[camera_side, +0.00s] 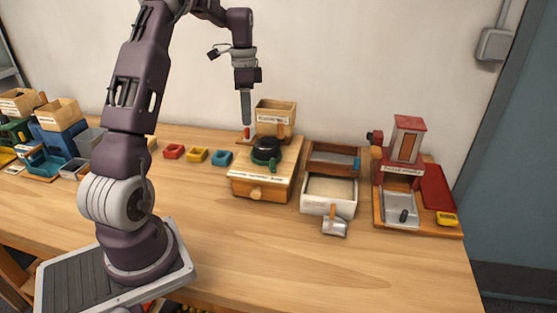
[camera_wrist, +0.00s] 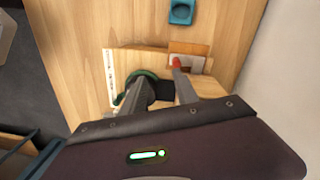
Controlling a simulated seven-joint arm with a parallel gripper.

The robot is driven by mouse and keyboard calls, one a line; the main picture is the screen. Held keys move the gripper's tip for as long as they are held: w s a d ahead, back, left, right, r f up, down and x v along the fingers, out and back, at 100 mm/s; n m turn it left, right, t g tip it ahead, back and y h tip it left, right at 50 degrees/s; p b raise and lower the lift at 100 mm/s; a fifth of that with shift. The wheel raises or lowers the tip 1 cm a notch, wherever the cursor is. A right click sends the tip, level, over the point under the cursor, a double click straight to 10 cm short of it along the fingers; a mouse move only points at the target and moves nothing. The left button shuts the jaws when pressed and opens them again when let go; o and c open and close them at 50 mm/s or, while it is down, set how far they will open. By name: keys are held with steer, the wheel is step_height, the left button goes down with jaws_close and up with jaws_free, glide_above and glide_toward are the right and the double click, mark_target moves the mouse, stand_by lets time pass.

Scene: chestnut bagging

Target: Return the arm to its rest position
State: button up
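My gripper (camera_side: 246,122) points down above the back of the wooden box with the round knob, near its left side. In the wrist view my gripper (camera_wrist: 160,77) shows two grey fingers spread apart, with nothing visible between their tips. A small red-tipped piece (camera_side: 247,132) stands just below the fingertips; it also shows in the wrist view (camera_wrist: 177,62), close to the right finger's tip. My arm is raised and reaches over the table.
The wooden box (camera_side: 258,189) carries a dark green round part (camera_side: 267,149). A labelled wooden bin (camera_side: 275,113) stands behind it. A white tray (camera_side: 329,192) and scoop (camera_side: 335,226) lie to the right. Small red, yellow and blue trays (camera_side: 222,158) sit left. The table front is clear.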

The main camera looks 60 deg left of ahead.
steer(key=s+d+r+n+t+y, duration=0.1)
steer(key=s+d+r, duration=0.1)
steer(key=d+r, duration=0.5)
steer(key=s+d+r+n+t, duration=0.15)
steer(key=d+r, duration=0.25)
steer(key=d, duration=0.7)
steer(key=s+d+f+n+t, duration=0.1)
steer(key=s+d+n+t, duration=0.1)
steer(key=s+d, duration=1.1)
steer(key=s+t, duration=0.1)
steer(key=s, duration=0.1)
steer(key=shift+s+n, duration=0.35)
steer(key=shift+s, duration=0.05)
steer(key=shift+f, duration=0.1)
